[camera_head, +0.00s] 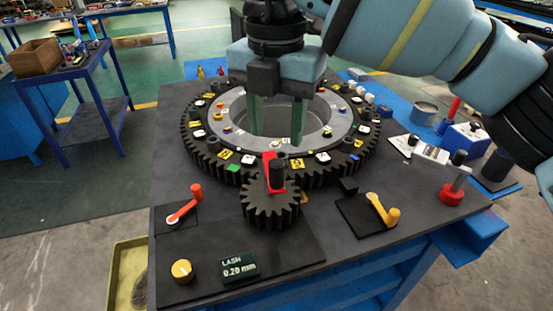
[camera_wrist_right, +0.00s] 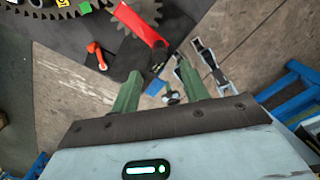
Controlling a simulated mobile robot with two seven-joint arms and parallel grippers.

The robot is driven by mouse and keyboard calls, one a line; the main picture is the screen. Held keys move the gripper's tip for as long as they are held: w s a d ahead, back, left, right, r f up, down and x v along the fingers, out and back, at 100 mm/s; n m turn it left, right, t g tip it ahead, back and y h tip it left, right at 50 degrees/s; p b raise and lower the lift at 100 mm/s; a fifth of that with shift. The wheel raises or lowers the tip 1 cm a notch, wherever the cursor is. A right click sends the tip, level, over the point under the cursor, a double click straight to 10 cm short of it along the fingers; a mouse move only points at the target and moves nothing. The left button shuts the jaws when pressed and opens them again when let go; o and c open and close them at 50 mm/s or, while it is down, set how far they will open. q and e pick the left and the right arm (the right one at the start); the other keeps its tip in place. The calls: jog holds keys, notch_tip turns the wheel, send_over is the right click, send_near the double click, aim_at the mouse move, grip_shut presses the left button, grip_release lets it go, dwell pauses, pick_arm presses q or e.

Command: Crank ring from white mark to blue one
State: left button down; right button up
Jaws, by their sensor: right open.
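The large dark toothed ring (camera_head: 208,160) lies flat on the table around a grey inner ring (camera_head: 232,139). Its top carries white, yellow and green tiles and dark pegs; I cannot tell which tiles are the white and blue marks. A small dark gear (camera_head: 270,211) sits at its near edge, bearing a red crank (camera_head: 267,172) with an upright black handle (camera_head: 277,174). The red crank (camera_wrist_right: 138,24) also shows at the top of the right wrist view. My right gripper (camera_head: 276,122) is open and empty, fingers down over the ring's middle, apart from the handle. My left gripper is out of view.
A red lever (camera_head: 184,205) stands left of the small gear and a yellow lever (camera_head: 383,211) right. A yellow knob (camera_head: 182,270) and a display reading 0.20 mm (camera_head: 239,265) are in front. Gauges and a tin (camera_head: 424,113) crowd the right side.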

aim_at(276, 162)
jog(key=shift+f, duration=3.85)
grip_shut()
